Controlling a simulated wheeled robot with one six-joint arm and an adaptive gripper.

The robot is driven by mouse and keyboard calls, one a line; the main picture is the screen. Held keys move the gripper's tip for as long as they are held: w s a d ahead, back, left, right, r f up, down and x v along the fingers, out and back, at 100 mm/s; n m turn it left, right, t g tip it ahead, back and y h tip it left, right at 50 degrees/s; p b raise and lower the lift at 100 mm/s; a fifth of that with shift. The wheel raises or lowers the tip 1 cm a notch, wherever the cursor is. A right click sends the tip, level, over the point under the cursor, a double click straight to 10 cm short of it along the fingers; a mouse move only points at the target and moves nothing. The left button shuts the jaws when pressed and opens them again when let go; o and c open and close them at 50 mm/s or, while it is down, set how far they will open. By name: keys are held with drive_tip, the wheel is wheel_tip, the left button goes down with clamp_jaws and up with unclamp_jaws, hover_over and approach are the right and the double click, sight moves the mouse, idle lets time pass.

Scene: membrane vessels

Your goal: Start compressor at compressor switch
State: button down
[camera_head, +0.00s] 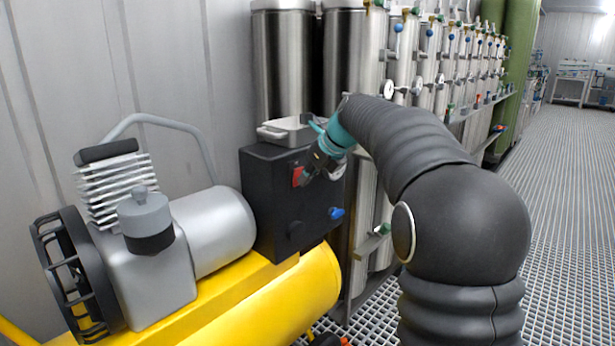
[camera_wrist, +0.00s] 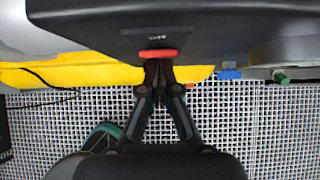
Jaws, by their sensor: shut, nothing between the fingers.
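The compressor has a silver motor (camera_head: 212,230), a yellow tank (camera_head: 285,300) and a black control box (camera_head: 262,200). The red compressor switch (camera_head: 297,176) is on the box's front face. My gripper (camera_head: 303,178) is shut and empty. In the wrist view its fingertips (camera_wrist: 158,64) are right at the switch, seemingly touching it; the exact contact is hidden. The fingertips partly cover the switch in the head view.
A blue knob (camera_head: 336,213) sits low on the black box. A metal tray (camera_head: 287,131) is above the box. Steel vessels (camera_head: 282,65) with gauges and valves line the wall behind my arm. Open grating floor (camera_head: 570,200) lies to the right.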

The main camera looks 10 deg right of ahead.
drive_tip(key=shift+r+p, duration=0.55)
drive_tip(key=shift+s+d, duration=0.2)
drive_tip(key=shift+d, duration=0.05)
drive_tip(key=s+d+f+p+v, duration=0.1)
drive_tip(key=v, duration=1.1)
drive_tip(key=shift+s, duration=0.3)
